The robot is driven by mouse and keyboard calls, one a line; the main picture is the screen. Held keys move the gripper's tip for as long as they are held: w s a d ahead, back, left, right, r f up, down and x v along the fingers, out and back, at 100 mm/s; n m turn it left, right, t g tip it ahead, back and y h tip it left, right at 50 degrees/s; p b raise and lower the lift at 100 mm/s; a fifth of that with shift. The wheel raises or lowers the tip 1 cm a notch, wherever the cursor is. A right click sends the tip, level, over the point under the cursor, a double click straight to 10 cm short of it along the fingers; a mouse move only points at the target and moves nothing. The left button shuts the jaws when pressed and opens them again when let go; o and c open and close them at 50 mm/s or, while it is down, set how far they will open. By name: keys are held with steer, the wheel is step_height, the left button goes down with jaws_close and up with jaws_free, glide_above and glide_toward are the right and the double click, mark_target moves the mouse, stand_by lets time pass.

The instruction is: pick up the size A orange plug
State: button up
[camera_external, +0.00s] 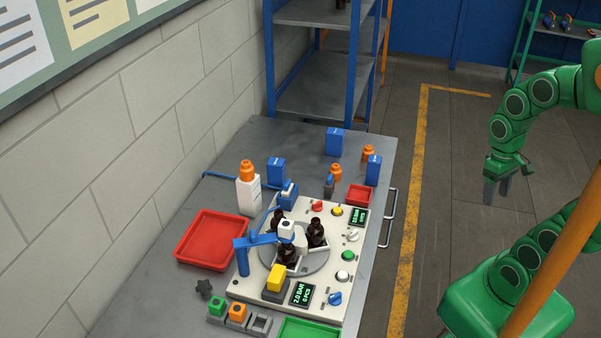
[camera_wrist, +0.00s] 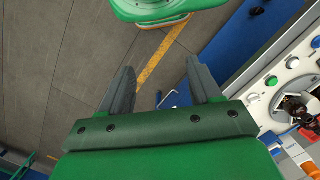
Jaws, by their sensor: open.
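Several orange pieces stand on the grey bench, and I cannot read a size mark on any. One orange plug (camera_external: 237,311) sits in a small grey block at the front. Two orange-topped pieces, one farther back (camera_external: 369,152) and one nearer (camera_external: 335,171), stand behind the white panel. My gripper (camera_external: 497,190) hangs over the floor right of the bench, well apart from all of them. In the wrist view its two fingers (camera_wrist: 160,75) are spread with nothing between them.
The white panel (camera_external: 236,289) carries dark bottles, a blue arm, knobs and displays. A red tray (camera_external: 213,239) lies left of it and a green tray (camera_external: 310,328) in front. A white bottle with orange cap (camera_external: 248,194) stands behind the red tray. Handles (camera_external: 392,216) jut from the bench's right side.

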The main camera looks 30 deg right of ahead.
steer(key=m+g+y, duration=0.1)
steer(key=m+y, duration=1)
steer(key=m, duration=0.1)
glide_above(337, 165)
steer(key=s+d, duration=0.3)
steer(key=s, duration=0.7)
step_height(337, 165, down, 9)
steer(key=w+d+f+m, duration=0.1)
steer(key=w+f, duration=0.2)
steer(key=f, duration=0.1)
steer(key=w+d+f+m+t+y, duration=0.1)
steer(key=w+f+m, duration=0.1)
steer(key=w+f, duration=0.1)
steer(key=w+d+f+m+y, duration=0.1)
steer(key=w+f, duration=0.3)
steer(key=w, duration=0.1)
steer(key=shift+w+d+f+m, duration=0.1)
steer(key=shift+d+f+m, duration=0.2)
steer(key=shift+m, duration=0.1)
steer(key=shift+y, duration=0.3)
steer(key=shift+x, duration=3.9)
steer(key=shift+f, duration=0.1)
steer(key=c, duration=1.1)
